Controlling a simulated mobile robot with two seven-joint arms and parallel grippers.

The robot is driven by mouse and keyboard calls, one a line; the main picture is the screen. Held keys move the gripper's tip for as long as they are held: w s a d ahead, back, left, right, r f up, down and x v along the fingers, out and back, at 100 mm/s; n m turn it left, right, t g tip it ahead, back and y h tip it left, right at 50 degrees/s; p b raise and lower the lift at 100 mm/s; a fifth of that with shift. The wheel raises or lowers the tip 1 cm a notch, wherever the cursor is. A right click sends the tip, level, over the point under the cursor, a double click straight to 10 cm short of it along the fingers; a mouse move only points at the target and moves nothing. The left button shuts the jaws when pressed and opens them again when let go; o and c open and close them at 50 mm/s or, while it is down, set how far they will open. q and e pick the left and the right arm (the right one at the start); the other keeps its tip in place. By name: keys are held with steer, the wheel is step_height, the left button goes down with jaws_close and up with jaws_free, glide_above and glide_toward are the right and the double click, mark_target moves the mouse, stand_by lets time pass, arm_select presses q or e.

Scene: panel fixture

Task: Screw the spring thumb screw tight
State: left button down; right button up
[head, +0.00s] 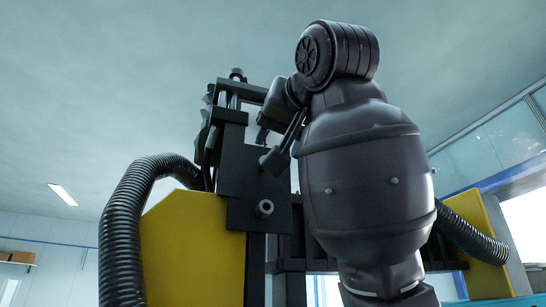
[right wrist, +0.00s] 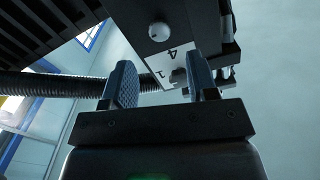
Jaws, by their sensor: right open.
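My right gripper (right wrist: 163,82) is open, with its two blue ribbed fingers apart in the right wrist view. A small grey knob (right wrist: 178,76) shows between the fingers, close to the right one, with no clear grip on it. A round silver screw head (right wrist: 158,32) sits on the black block beyond the fingertips. I cannot tell which of these is the spring thumb screw. My left gripper is not in view.
A white label (right wrist: 170,62) with digits is on the black block. A silver round fitting (head: 264,208) sticks out of the fixture plate. Yellow panels (head: 195,240) and black corrugated hoses (head: 120,230) flank the fixture. Open room shows above it.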

steer(key=b+v, duration=0.1)
steer(key=v, duration=0.3)
steer(key=shift+d, duration=0.1)
stand_by(0.3)
